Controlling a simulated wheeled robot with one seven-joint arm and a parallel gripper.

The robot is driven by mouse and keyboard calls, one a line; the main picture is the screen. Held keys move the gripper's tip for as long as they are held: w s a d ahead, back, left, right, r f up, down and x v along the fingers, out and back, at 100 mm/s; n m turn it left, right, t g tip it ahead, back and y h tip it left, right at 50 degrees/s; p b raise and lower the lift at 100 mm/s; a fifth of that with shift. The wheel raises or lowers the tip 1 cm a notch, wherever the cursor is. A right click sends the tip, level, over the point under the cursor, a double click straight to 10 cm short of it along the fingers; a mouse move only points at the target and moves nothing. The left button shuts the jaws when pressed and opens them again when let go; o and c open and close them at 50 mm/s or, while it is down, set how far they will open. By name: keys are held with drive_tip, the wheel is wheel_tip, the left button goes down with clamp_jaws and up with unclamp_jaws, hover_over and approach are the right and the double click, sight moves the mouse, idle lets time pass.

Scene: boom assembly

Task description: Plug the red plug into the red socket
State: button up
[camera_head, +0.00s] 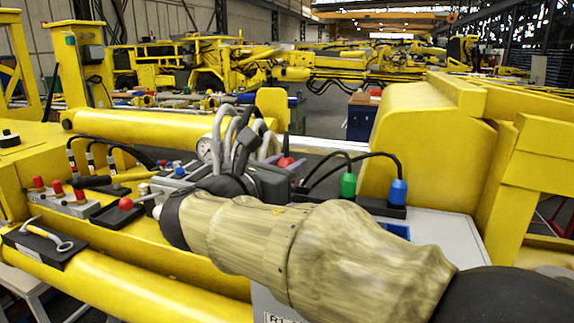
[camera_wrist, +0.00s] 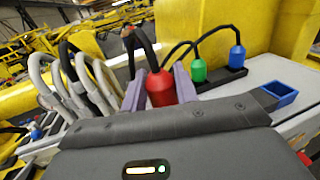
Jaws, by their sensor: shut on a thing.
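The red plug (camera_wrist: 160,89) with its black cable is between the two purple fingers of my gripper (camera_wrist: 158,88) in the wrist view. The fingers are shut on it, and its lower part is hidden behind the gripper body. In the head view only the top of the red plug (camera_head: 286,162) shows behind my wrist, by a purple finger. I cannot tell whether it is clear of the surface below. A small red piece (camera_wrist: 303,158) shows at the right edge of the wrist view; I cannot tell whether it is the red socket.
A green plug (camera_head: 348,186) and a blue plug (camera_head: 398,192) stand upright in a black strip, to the right. An open blue box-shaped socket (camera_wrist: 280,94) sits on the grey panel. Grey hoses (camera_wrist: 65,85) and a gauge (camera_head: 205,149) crowd the left. A yellow block (camera_head: 430,145) rises behind.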

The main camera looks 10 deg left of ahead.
drive_tip(key=shift+f, duration=0.1)
drive_tip(key=shift+f+b, duration=2.15)
drive_tip(key=shift+f, duration=0.5)
drive_tip(key=o, duration=1.1)
drive_tip(key=shift+c, duration=0.2)
drive_tip(key=shift+s+a+f+b, duration=0.1)
drive_tip(key=shift+s+a+b, duration=0.2)
drive_tip(key=shift+s, duration=0.25)
drive_tip(key=b+v, duration=0.5)
drive_tip(key=v, duration=1.1)
